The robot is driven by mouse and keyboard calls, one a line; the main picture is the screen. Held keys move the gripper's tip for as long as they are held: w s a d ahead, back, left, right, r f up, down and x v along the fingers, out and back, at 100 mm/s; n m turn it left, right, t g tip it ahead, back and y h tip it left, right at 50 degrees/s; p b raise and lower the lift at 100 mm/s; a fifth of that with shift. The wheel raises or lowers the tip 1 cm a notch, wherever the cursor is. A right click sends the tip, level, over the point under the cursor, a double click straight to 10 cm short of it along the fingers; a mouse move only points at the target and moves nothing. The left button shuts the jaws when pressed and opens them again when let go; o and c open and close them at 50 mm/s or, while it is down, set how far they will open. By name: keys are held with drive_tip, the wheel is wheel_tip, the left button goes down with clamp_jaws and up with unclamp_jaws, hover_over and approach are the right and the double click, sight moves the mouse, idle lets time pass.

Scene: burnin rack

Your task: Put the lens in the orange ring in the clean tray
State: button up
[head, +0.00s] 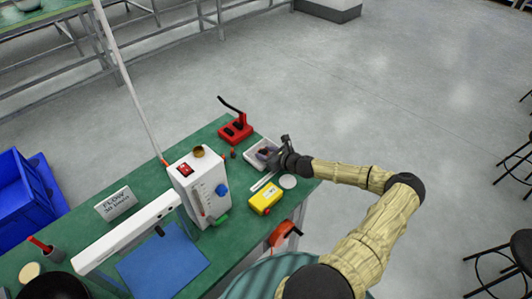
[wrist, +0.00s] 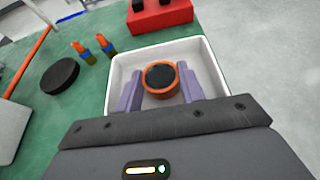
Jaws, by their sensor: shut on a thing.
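The lens (wrist: 160,76) is a dark disc set in an orange ring (wrist: 160,93). It sits between the two purple fingers of my gripper (wrist: 160,88), which is shut on it. The ring is over or inside a white tray (wrist: 209,62); I cannot tell whether it touches the tray floor. In the head view the white tray (head: 252,147) is at the far right part of the green bench, with my gripper (head: 267,153) at it. The lens is too small to make out clearly there.
A red stand (head: 236,130) is just behind the tray. Small orange-capped bottles (wrist: 104,44) and a black disc (wrist: 60,76) lie left of it in the wrist view. A yellow box (head: 265,198), a white disc (head: 288,182) and a white instrument (head: 202,190) stand nearer.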

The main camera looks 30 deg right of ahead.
drive_tip(key=shift+f, duration=0.1)
drive_tip(key=o, duration=1)
drive_tip(key=shift+s+d, duration=0.1)
drive_tip(key=shift+s, duration=0.05)
drive_tip(key=b+v, duration=0.1)
drive_tip(key=v, duration=1.1)
drive_tip(key=shift+r+b, duration=0.2)
drive_tip(key=shift+b, duration=0.15)
drive_tip(key=shift+f, duration=0.1)
